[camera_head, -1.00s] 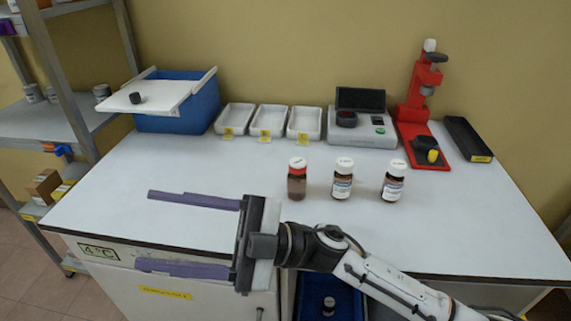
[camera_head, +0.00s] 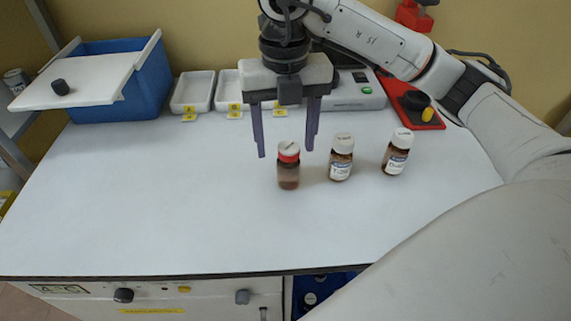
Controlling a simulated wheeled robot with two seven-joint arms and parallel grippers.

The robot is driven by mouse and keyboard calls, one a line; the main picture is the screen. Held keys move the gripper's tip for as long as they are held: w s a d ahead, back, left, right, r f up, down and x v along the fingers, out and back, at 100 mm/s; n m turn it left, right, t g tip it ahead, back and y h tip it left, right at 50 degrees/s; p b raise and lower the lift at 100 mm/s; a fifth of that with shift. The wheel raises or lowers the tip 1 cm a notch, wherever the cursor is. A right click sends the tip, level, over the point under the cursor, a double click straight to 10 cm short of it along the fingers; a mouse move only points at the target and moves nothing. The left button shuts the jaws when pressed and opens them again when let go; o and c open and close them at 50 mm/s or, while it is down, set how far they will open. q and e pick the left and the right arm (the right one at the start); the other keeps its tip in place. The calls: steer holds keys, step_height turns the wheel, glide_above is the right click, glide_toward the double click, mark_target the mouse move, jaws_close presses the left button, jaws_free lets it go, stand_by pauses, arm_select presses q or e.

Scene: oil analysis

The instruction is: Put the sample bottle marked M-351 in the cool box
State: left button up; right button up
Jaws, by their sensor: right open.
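Three brown sample bottles stand upright in a row on the white bench. The left bottle (camera_head: 288,172) has a red and white cap, and no label shows on its near side. The middle bottle (camera_head: 341,160) and the right bottle (camera_head: 396,155) have white caps and white labels, too small to read for certain. The blue cool box (camera_head: 146,88) stands at the back left, its white lid (camera_head: 95,78) lying across part of the top. My right gripper (camera_head: 285,152) points down, open and empty, just behind and above the left bottle. My left gripper is out of view.
Several white trays (camera_head: 192,92) with yellow tags stand along the wall. A grey instrument (camera_head: 345,97) and a red stand (camera_head: 415,112) are at the back right, partly behind my arm. The bench's left half (camera_head: 140,190) is clear.

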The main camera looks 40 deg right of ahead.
mark_target(289, 164)
steer(key=shift+s+f, duration=0.1)
steer(key=shift+f, duration=0.75)
steer(key=f, duration=0.2)
steer(key=d+f, duration=0.1)
steer(key=f, duration=0.1)
steer(key=shift+f, duration=0.15)
steer(key=shift+a+f+p, duration=0.1)
steer(key=shift+f+p, duration=0.2)
steer(key=shift+f, duration=0.2)
steer(key=c, duration=1.3)
